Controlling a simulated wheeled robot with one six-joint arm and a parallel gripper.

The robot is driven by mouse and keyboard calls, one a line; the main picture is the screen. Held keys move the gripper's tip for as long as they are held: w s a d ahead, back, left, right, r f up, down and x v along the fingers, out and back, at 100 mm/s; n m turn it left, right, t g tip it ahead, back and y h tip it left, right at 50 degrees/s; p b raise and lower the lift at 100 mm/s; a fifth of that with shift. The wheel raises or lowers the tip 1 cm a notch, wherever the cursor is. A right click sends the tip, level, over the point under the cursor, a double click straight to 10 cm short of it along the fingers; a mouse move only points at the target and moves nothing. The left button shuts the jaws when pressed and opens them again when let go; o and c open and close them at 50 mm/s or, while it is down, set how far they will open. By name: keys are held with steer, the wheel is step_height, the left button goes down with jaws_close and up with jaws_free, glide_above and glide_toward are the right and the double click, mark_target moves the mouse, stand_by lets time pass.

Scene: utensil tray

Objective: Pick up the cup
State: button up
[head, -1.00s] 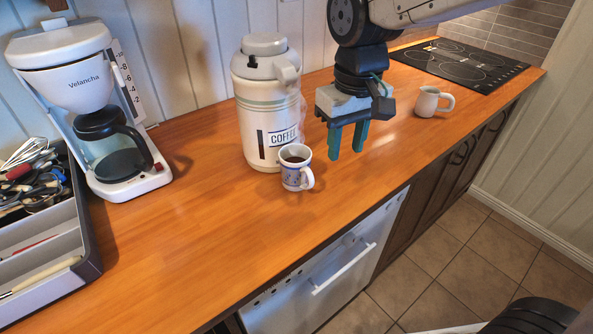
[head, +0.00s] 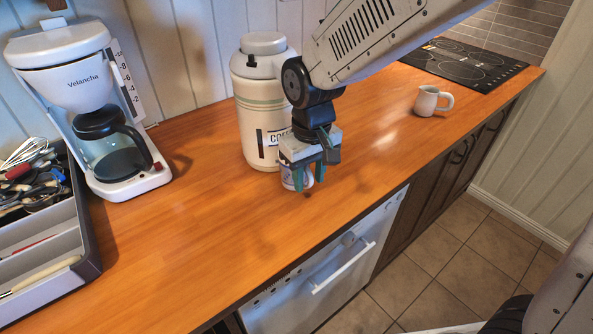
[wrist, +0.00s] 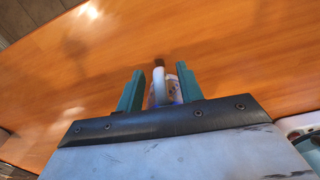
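A white cup with blue print (head: 288,181) stands on the wooden counter in front of the coffee flask. My gripper hides much of it in the head view. My gripper (head: 309,184) is low over the cup, with its fingers pointing down around it. In the wrist view the cup (wrist: 172,92) shows between the two teal fingers of my gripper (wrist: 160,70), its handle toward the camera's middle. The fingers are apart, with a gap on the left side of the cup. A second, plain cream cup (head: 427,101) stands farther right, near the cooktop.
The cream coffee flask (head: 256,120) stands right behind the printed cup. A coffee maker (head: 105,130) and a utensil tray (head: 84,235) are at the left. The black cooktop (head: 462,66) is at the back right. The counter (head: 190,240) is clear at the front left.

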jaws_close()
steer(key=shift+r, duration=0.1)
